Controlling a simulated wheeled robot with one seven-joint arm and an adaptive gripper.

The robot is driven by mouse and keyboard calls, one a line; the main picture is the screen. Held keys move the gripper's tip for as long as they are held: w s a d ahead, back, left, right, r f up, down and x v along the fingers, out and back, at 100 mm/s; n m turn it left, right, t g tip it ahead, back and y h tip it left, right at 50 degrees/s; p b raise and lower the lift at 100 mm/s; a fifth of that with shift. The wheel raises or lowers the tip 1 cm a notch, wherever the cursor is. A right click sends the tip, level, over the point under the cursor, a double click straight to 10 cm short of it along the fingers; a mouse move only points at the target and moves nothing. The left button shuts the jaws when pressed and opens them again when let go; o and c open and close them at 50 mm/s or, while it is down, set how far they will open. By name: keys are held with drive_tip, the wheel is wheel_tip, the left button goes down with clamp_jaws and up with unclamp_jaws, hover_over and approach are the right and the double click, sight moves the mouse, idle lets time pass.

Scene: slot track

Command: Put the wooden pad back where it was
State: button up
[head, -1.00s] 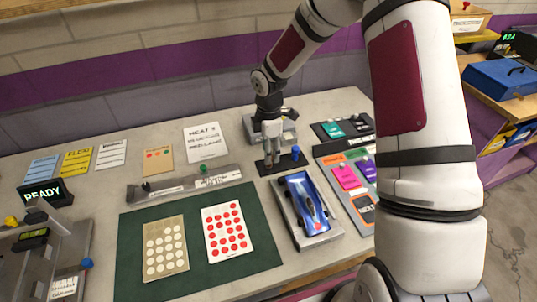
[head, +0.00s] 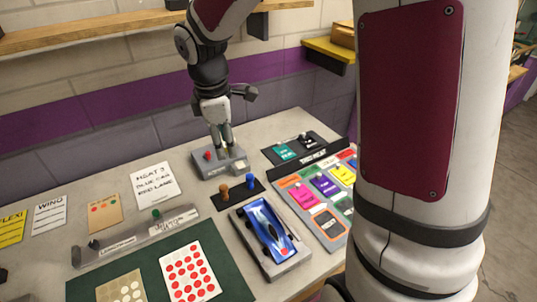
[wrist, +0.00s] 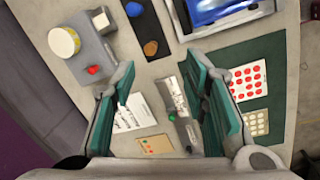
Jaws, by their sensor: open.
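The wooden pad seems to be the brown, wood-coloured piece (head: 224,192) standing on a black strip (head: 237,198), beside a blue piece (head: 251,181). In the wrist view the brown piece (wrist: 150,48) shows as a rounded top on the black strip, with the blue piece (wrist: 133,9) near it. My gripper (head: 221,146) is open and apart from the strip, in front of or above the grey device behind it. In the wrist view its two green-padded fingers (wrist: 163,78) are spread with nothing held between them.
The grey device (head: 205,168) has a red button; a round pale-topped part (wrist: 64,42) shows on it in the wrist view. A blue car (head: 266,230) sits in a grey tray right of the strip. A panel of coloured tiles (head: 326,186) lies farther right. Cards and a green mat (head: 231,284) lie left.

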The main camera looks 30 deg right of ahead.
drive_tip(key=s+r+m+t, duration=0.1)
drive_tip(key=s+r+m, duration=0.3)
drive_tip(key=s, duration=0.3)
drive_tip(key=s+r+m+t+y, duration=0.1)
drive_tip(key=s+r+m, duration=0.2)
drive_tip(key=s+m, duration=0.2)
drive_tip(key=s+r+m+t, duration=0.2)
drive_tip(key=s+r+m, duration=0.2)
drive_tip(key=s, duration=0.6)
drive_tip(key=shift+a+r+m, duration=0.3)
drive_tip(key=shift+s, duration=0.1)
